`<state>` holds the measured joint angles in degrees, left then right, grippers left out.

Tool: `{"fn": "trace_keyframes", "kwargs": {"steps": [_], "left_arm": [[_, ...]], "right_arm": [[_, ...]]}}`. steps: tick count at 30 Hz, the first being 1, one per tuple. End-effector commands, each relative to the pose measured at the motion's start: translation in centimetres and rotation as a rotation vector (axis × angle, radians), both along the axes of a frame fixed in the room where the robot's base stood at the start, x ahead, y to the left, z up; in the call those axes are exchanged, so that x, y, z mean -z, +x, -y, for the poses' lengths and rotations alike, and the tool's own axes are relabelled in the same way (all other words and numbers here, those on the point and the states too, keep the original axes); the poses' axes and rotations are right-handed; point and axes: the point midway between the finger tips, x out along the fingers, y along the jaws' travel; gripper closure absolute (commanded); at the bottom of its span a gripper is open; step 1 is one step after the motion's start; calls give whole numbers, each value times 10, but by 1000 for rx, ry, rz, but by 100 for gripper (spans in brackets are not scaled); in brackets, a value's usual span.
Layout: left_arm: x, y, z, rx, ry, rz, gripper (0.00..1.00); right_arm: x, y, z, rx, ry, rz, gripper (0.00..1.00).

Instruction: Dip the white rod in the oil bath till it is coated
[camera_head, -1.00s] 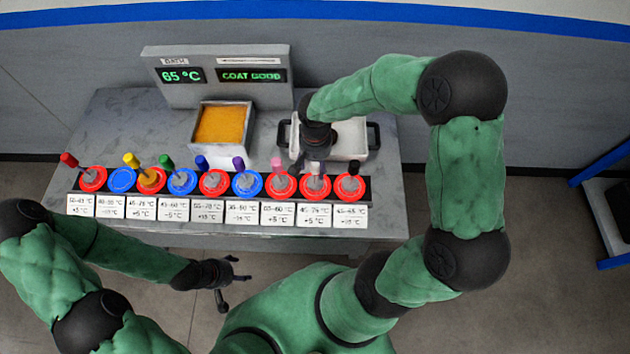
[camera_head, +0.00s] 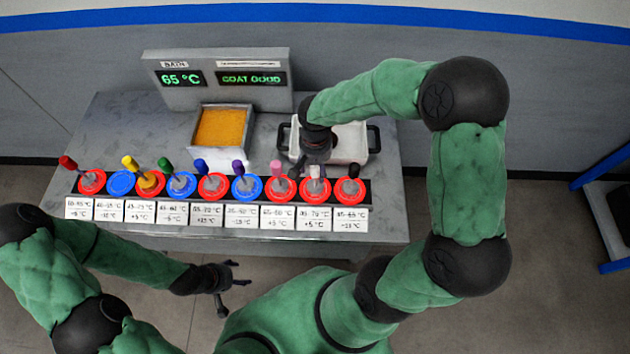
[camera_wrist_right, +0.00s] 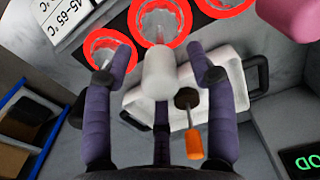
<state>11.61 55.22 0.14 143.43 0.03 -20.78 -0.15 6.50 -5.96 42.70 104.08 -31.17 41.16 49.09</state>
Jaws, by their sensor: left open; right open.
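The white rod (camera_head: 315,172) stands in a red-ringed holder, second from the right in the row. In the right wrist view its white top (camera_wrist_right: 158,75) sits between the spread fingers of my right gripper (camera_wrist_right: 160,88), with gaps on both sides. In the head view my open right gripper (camera_head: 315,162) is over this rod and partly hides it. The oil bath (camera_head: 221,127) is a square metal tank of amber oil behind the row. Its display (camera_head: 222,78) reads 65 °C and COAT GOOD. My left gripper (camera_head: 226,284) is open and empty, in front of the bench.
One blue holder (camera_head: 122,180) is empty.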

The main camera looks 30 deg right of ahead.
Motion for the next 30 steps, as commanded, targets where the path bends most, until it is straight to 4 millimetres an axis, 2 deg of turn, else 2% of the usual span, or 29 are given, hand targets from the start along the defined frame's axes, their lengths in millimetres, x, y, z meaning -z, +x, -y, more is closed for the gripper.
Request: {"fn": "trace_keyframes", "kwargs": {"steps": [2,3,6,9,30], "left_arm": [[0,0,0,0,0,0,34],[0,0,0,0,0,0,34],[0,0,0,0,0,0,34],[0,0,0,0,0,0,34],[-7,0,0,0,0,0,34]], "right_arm": [[0,0,0,0,0,0,43],[0,0,0,0,0,0,49],[0,0,0,0,0,0,77],[0,0,0,0,0,0,100],[-11,0,0,0,-1,1,100]]}}
